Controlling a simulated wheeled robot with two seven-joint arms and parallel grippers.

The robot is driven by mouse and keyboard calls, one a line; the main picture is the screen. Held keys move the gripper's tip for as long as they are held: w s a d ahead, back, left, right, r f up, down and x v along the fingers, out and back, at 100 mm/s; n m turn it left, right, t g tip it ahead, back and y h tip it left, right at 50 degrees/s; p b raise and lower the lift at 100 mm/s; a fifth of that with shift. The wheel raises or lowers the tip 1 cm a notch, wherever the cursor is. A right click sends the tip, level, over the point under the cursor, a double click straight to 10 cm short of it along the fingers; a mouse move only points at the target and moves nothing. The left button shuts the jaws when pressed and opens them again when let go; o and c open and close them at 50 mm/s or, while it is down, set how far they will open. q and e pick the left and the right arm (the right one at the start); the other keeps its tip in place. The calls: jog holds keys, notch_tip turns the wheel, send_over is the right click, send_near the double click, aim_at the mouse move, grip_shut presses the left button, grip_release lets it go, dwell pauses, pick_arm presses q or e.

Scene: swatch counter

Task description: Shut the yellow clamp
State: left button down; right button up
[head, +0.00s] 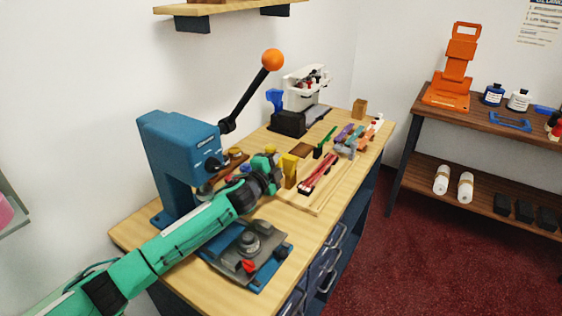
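My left arm comes in from the lower left over the wooden counter. My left gripper (270,163) is near the middle of the counter. Its fingers are small and partly hidden by the wrist, so I cannot tell whether they are open or shut. A yellow upright piece (290,169) is just right of the gripper and looks like the yellow clamp, though its shape is too small to be sure. I cannot tell whether the gripper touches it or whether its jaws are open. My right gripper is not in view.
A blue press (176,150) with an orange-knobbed lever stands left of the gripper. A blue-based fixture (247,252) is in front. Red-handled tools (319,174) and other coloured tools lie to the right. A dark shelf (480,118) stands across the red floor.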

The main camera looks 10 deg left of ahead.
aim_at(287, 162)
pick_arm(q)
jog(key=shift+d+r, duration=0.1)
jog(key=shift+s+d+r+m+p, duration=0.1)
jog(key=shift+d+r+m+p, duration=0.1)
jog(key=shift+m+p, duration=0.5)
jog(key=m+p, duration=0.1)
jog(key=d+m+p, duration=0.1)
jog(key=shift+s+r+m, duration=0.2)
jog(key=shift+r+m, duration=0.15)
jog(key=shift+m, duration=0.05)
jog(key=shift+s+d+m+p, duration=0.1)
jog(key=shift+d+m+p, duration=0.2)
jog(key=shift+m, duration=0.45)
jog(key=shift+s+d+m+p, duration=0.15)
jog(key=shift+m+p, duration=0.2)
jog(key=shift+m, duration=0.4)
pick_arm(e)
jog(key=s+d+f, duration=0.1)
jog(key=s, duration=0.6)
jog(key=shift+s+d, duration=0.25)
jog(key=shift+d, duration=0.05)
pick_arm(q)
jog(key=c, duration=1.4)
grip_release()
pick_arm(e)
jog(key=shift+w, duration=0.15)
